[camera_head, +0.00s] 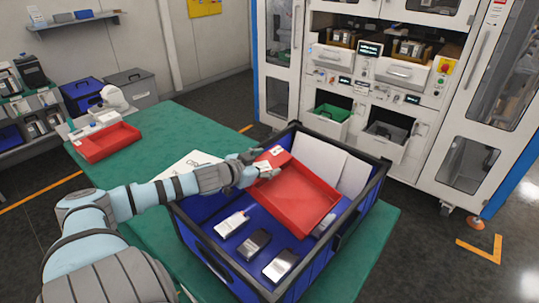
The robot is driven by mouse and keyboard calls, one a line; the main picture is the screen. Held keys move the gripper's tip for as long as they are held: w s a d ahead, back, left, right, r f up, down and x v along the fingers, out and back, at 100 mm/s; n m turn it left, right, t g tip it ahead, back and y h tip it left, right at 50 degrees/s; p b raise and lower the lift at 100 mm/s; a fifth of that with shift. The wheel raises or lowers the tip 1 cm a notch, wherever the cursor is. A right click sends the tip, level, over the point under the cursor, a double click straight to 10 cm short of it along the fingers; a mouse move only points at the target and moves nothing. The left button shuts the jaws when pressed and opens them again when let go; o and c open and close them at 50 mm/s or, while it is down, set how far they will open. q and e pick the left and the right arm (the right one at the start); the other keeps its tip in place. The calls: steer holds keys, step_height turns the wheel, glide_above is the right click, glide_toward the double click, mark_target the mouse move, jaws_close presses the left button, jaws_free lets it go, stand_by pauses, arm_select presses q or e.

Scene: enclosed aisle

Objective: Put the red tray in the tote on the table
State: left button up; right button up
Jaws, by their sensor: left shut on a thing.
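The blue tote (216,258) with a dark rim stands on the green table (353,272). The red tray (298,197) is inside the tote's outline, tilted, and looks empty. My left gripper (262,172) is shut on the red tray at its upper left edge. Part of the tray's edge is hidden by the gripper. I cannot tell whether the tray rests on the tote's contents. My right gripper is not in view.
Several small boxes (280,264) lie in the tote's near part, and white sheets (319,158) stand at its far side. Another red tray (107,142) sits at the table's far left. A white cabinet machine (400,102) stands behind. The table's middle left is mostly clear.

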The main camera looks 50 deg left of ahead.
arm_select(q)
steer(key=f+b, duration=0.4)
steer(key=f, duration=0.1)
steer(key=shift+s, duration=0.2)
steer(key=shift+w+r, duration=0.15)
steer(key=shift+r, duration=0.1)
steer(key=shift+f, duration=0.1)
steer(key=shift+f, duration=0.45)
steer(key=o, duration=1.3)
